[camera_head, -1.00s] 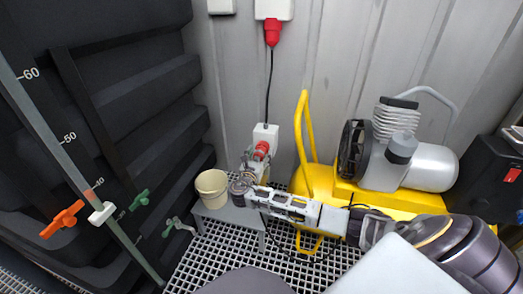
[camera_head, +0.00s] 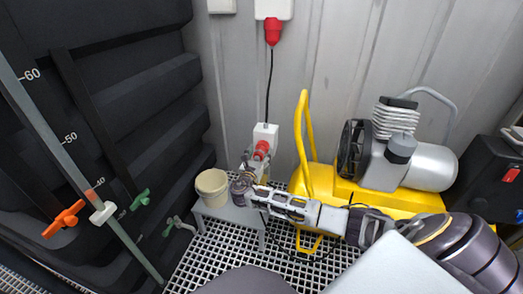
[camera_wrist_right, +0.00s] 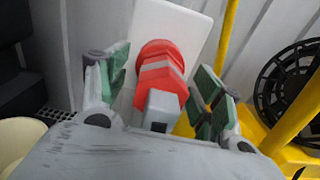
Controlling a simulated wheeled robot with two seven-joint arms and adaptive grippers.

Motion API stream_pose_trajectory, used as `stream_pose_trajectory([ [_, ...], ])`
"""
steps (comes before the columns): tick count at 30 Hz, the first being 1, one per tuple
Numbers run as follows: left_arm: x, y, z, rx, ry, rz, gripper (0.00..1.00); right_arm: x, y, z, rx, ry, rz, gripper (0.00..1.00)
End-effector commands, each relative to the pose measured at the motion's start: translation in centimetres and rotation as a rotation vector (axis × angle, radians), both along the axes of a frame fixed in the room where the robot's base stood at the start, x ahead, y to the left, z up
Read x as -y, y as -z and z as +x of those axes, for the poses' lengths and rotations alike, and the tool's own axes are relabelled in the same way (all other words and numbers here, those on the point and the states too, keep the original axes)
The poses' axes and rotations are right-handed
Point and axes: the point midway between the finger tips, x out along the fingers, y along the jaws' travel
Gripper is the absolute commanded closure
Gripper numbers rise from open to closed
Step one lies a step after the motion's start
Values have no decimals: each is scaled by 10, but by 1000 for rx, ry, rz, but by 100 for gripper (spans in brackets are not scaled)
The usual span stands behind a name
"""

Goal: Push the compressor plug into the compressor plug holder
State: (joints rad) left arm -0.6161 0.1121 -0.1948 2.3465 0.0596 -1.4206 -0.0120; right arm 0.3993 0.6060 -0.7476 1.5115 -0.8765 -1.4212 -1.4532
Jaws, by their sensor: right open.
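A red compressor plug (camera_wrist_right: 162,75) shows in the right wrist view between the fingers of my right gripper (camera_wrist_right: 160,88). The fingers are open, with a gap on each side of the plug. Behind the plug is a white box, the plug holder (camera_wrist_right: 190,30). In the head view the red plug (camera_head: 261,150) sits at the front of the white holder (camera_head: 265,132) on the wall, and my right gripper (camera_head: 252,172) is just below and in front of it. I cannot tell how deep the plug sits. My left gripper is not in view.
The yellow compressor (camera_head: 390,190) with its yellow handle stands right of the holder. Another red plug (camera_head: 272,32) with a black cable hangs above.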

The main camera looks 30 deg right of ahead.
Motion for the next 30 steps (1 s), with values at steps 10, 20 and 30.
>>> stream_pose_trajectory([
  [10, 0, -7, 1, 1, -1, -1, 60, 0, -1, 0, 1, 0, 1, 34],
  [20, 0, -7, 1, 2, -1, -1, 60, 0, 0, 0, -1, 0, 1, 35],
  [30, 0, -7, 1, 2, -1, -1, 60, 0, 0, 0, 0, 0, 0, 79],
])
